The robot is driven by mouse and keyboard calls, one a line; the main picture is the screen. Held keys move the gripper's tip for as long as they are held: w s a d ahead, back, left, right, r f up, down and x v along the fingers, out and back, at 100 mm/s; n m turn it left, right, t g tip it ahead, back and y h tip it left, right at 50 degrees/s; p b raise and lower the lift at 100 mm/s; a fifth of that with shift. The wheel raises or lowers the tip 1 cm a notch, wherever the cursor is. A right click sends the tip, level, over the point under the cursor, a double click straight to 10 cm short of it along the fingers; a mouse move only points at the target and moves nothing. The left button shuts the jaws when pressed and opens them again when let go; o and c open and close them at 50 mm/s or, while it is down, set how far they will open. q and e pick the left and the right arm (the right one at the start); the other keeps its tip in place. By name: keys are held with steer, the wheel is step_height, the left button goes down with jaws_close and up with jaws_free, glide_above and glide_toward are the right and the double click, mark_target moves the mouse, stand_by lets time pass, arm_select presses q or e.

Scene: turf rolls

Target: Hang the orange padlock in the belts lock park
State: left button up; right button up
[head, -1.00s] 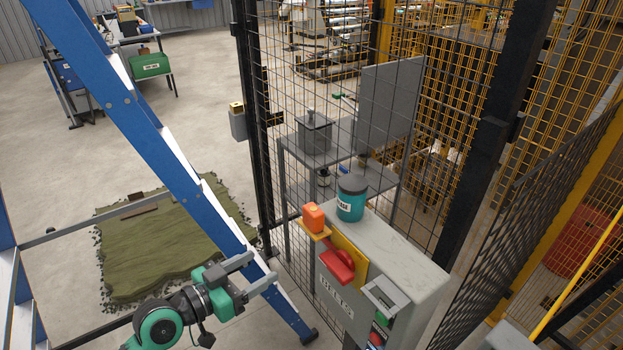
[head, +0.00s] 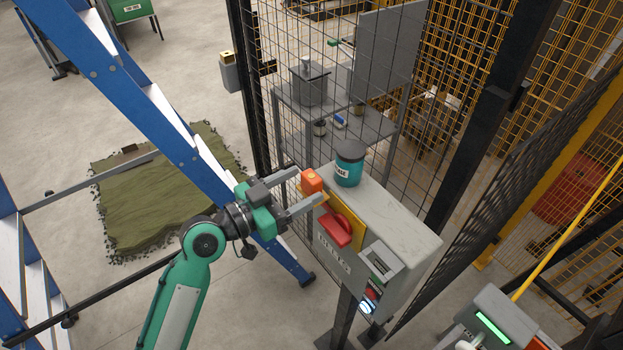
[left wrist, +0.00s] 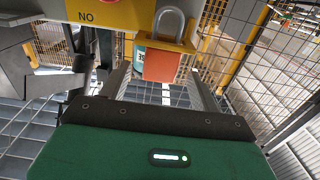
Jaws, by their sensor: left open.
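The orange padlock (head: 312,180) sits at the upper left corner of the grey BELTS box (head: 400,225), by a yellow ledge (head: 314,200). In the left wrist view the padlock (left wrist: 160,66) shows an orange body with a grey shackle upward, in front of yellow metal (left wrist: 115,14). My left gripper (head: 305,190) is open, its two grey fingers reaching to either side of the padlock. I cannot tell whether they touch it. A red handle (head: 336,230) on a yellow plate is just below. I cannot tell which part is the lock park. My right gripper is not in view.
A teal jar (head: 349,165) with a grey lid stands on the box, close behind the padlock. Mesh fencing (head: 440,130) rises behind. A blue ladder (head: 140,100) stands to the left, beyond my arm. Green turf (head: 150,205) lies on the floor.

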mark_target(317, 177)
arm_select(q)
steer(key=shift+w+d+r+p, duration=0.3)
steer(key=shift+d+p, duration=0.1)
steer(key=shift+p, duration=0.15)
steer(key=p+x, duration=0.2)
steer(key=x, duration=0.1)
steer(key=shift+w+d+p, duration=0.2)
steer(key=shift+d+p, duration=0.15)
steer(key=shift+w+d, duration=0.1)
steer(key=shift+d, duration=0.05)
steer(key=shift+f, duration=0.15)
steer(key=shift+c, duration=0.2)
steer(key=c, duration=1.1)
